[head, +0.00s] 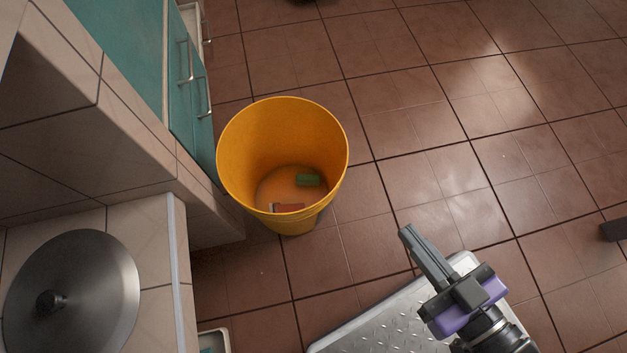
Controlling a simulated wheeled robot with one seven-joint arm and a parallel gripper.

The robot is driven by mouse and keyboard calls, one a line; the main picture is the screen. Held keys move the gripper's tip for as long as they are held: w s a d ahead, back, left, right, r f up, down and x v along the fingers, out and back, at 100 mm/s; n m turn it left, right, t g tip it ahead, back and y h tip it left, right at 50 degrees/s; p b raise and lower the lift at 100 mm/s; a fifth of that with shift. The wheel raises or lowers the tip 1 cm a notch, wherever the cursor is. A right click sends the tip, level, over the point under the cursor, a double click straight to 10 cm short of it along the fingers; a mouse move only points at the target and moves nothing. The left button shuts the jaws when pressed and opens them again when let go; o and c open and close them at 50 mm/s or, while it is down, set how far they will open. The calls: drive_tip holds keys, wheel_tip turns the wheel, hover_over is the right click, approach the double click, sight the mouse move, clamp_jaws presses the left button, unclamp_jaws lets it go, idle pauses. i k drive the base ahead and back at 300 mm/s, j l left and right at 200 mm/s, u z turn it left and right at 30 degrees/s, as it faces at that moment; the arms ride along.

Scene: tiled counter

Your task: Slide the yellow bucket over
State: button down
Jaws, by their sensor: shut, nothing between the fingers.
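The yellow bucket (245,145) stands upright on the brown tiled floor in the head view, left of centre, close beside the teal cabinet. It is open at the top. A green item (308,180) and a reddish item (289,208) lie inside at its bottom. My gripper (405,231) is at the lower right of the bucket, apart from it. Its fingers are shut together, empty, and point up and left toward the bucket's side.
The teal cabinet (187,100) with metal handles borders the bucket's left. A tiled counter with a round metal lid (75,295) is at lower left. A metal tread plate (375,325) lies below my gripper. The tiled floor (430,120) right of the bucket is clear.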

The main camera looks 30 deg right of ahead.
sight(260, 153)
drive_tip(key=l+u, duration=0.2)
drive_tip(key=l, duration=0.25)
drive_tip(key=l+u, duration=0.25)
drive_tip(key=l, duration=0.2)
drive_tip(key=k+l+u, duration=0.2)
drive_tip(key=l, duration=0.25)
drive_tip(key=u, duration=1.1)
